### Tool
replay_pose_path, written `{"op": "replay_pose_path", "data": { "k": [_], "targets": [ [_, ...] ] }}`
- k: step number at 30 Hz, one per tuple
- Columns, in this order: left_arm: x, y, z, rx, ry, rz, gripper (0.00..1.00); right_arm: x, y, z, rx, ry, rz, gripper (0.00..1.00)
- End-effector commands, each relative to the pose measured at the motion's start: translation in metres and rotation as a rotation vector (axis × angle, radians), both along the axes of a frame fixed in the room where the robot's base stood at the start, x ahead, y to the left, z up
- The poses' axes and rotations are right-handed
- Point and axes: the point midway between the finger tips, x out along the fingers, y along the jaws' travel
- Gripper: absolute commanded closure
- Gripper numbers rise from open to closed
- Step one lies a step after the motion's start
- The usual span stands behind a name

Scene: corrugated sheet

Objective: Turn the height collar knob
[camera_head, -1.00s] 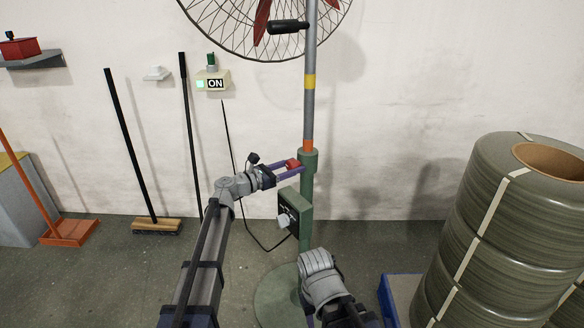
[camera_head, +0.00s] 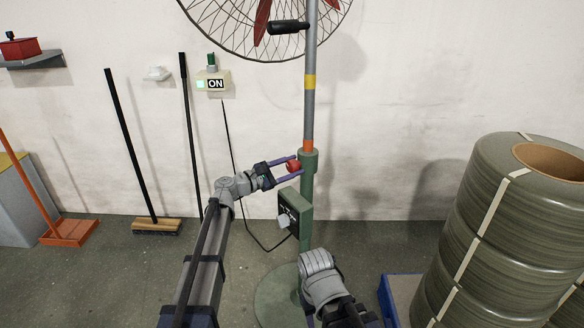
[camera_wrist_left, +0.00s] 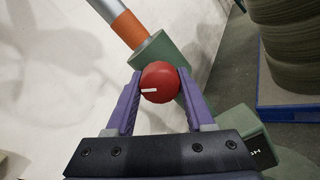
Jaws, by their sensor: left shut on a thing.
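The height collar knob is a round red knob (camera_head: 293,166) on the side of the green collar (camera_head: 309,160) of the fan stand. In the left wrist view the knob (camera_wrist_left: 160,82) shows a white mark pointing left. My left gripper (camera_head: 290,167) has its two purple fingers on either side of the knob and is shut on it; the fingertips (camera_wrist_left: 160,84) also show in the left wrist view. My right arm (camera_head: 322,280) shows low beside the stand, but its fingers do not show.
A grey pole with orange and yellow bands rises from the collar to the caged fan (camera_head: 262,25). A green control box (camera_head: 294,213) sits below the knob. Stacked coils (camera_head: 500,240) stand at the right. Brooms lean on the wall at left.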

Motion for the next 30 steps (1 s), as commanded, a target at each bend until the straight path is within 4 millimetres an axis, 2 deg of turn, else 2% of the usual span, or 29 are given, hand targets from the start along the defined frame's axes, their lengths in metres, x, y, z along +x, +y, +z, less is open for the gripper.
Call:
{"op": "replay_pose_path", "data": {
  "k": [15,16,23,30],
  "targets": [
    [-0.0006,0.0,-0.0002,0.013,-0.017,-0.001,1.0,0.0,0.0,-0.0001,0.0,0.0,0.0,0.5],
    [-0.0006,0.0,-0.0002,0.012,-0.016,-0.001,0.44,0.0,0.0,-0.0001,0.0,0.0,0.0,0.5],
    [-0.0004,0.0,-0.0001,0.011,-0.016,0.0,0.18,0.0,0.0,-0.0001,0.0,0.0,0.0,0.5],
    [-0.0004,0.0002,-0.0001,0.011,-0.016,0.0,0.17,0.0,0.0,0.0,0.0,0.0,0.0,0.5]
  ]
}}
